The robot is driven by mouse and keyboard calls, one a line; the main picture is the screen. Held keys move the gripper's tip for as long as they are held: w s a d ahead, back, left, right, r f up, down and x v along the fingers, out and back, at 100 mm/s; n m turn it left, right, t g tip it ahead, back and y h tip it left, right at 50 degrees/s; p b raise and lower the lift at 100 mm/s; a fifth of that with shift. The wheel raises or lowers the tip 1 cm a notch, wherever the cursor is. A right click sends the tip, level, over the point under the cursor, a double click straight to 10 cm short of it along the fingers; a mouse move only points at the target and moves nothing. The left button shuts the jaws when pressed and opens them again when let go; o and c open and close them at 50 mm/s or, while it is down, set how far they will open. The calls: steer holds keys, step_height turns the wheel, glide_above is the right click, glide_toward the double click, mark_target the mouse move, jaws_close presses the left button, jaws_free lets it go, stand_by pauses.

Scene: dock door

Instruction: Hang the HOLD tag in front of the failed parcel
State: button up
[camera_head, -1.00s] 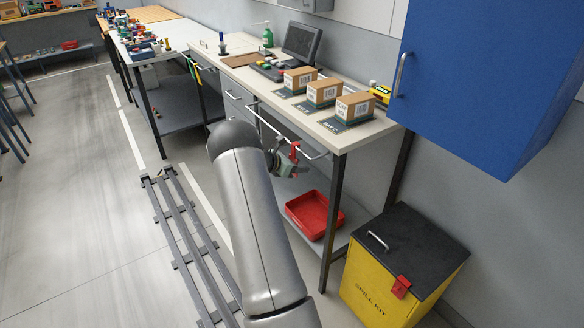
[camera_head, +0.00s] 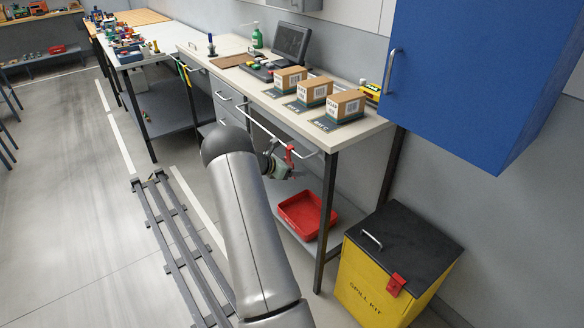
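Three brown parcels stand in a row on dark labelled mats on the bench: the far one (camera_head: 291,76), the middle one (camera_head: 315,91) and the near one (camera_head: 346,103). Their labels are too small to read, so I cannot tell which failed. My gripper (camera_head: 284,169) is below the bench's front edge, by the metal rail (camera_head: 262,128). A small red piece (camera_head: 290,154) shows at the gripper and the rail. It may be the HOLD tag, but I cannot tell whether it is held or hanging on the rail. The fingers are too small and partly hidden to read.
A dark monitor (camera_head: 291,41) and a green bottle (camera_head: 257,37) stand behind the parcels. A blue cabinet (camera_head: 465,75) overhangs at right. A red tray (camera_head: 305,216) lies on the lower shelf. A yellow spill kit bin (camera_head: 370,280) with a red latch (camera_head: 396,285) stands at lower right.

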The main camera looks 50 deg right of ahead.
steer(key=shift+a, duration=0.1)
steer(key=b+v, duration=0.2)
steer(key=v, duration=1.5)
steer(key=shift+a+r, duration=0.15)
steer(key=s+a+r+m+t+y, duration=0.1)
steer(key=s+a+m+y, duration=0.3)
steer(key=s+a, duration=0.4)
steer(key=s+a+r+m+t+y, duration=0.1)
steer(key=s+a+m+y, duration=0.3)
steer(key=s+a, duration=0.5)
steer(key=s+a+r+m+t+y, duration=0.1)
steer(key=s+a+m+y, duration=0.3)
steer(key=a, duration=2)
steer(key=s+r+m, duration=0.1)
steer(key=s+m, duration=0.1)
steer(key=s, duration=0.2)
steer(key=shift+s+r+t, duration=0.3)
steer(key=shift+r+t, duration=0.05)
steer(key=shift+t, duration=0.05)
steer(key=shift+a, duration=0.1)
